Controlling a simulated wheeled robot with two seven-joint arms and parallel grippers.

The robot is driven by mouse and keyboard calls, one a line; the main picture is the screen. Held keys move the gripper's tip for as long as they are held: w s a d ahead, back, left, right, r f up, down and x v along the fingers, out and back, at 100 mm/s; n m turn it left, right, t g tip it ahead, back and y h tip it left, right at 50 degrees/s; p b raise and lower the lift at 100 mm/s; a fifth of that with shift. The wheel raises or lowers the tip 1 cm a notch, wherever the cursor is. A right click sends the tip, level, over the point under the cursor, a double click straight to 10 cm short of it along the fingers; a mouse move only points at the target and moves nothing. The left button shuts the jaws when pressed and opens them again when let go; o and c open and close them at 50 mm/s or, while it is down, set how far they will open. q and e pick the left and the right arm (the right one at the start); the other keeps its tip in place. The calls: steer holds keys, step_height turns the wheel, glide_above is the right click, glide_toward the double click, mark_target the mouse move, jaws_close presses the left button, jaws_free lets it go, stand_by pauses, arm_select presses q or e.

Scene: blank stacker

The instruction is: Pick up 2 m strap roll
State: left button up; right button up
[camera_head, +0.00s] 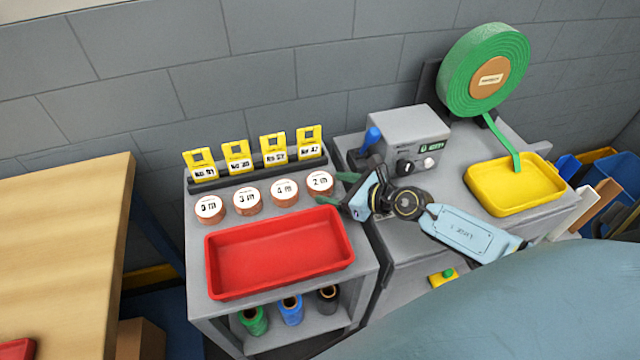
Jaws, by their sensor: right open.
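The 2 m strap roll (319,182) is a short copper-brown roll with a white label on top. It stands at the right end of a row of similar rolls on the grey cart. My right gripper (331,188) comes in from the right and is open. Its dark green fingers lie at the roll's right side, one toward the back and one toward the front. I cannot tell whether they touch the roll. Part of the roll's right side is hidden by the fingers. My left gripper is not in view.
Other rolls, such as the 4 m roll (284,192), stand close to the left. A red tray (280,252) lies in front and yellow number tags (238,156) stand behind. A grey control box (403,138), a green strap reel (455,75) and a yellow tray (512,203) are right.

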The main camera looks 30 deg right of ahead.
mark_target(329, 185)
steer(key=shift+x, duration=1.15)
steer(key=shift+f, duration=0.1)
steer(key=c, duration=0.8)
steer(key=shift+r+p, duration=0.3)
steer(key=shift+r, duration=0.35)
step_height(329, 185, up, 17)
steer(key=p, duration=0.8)
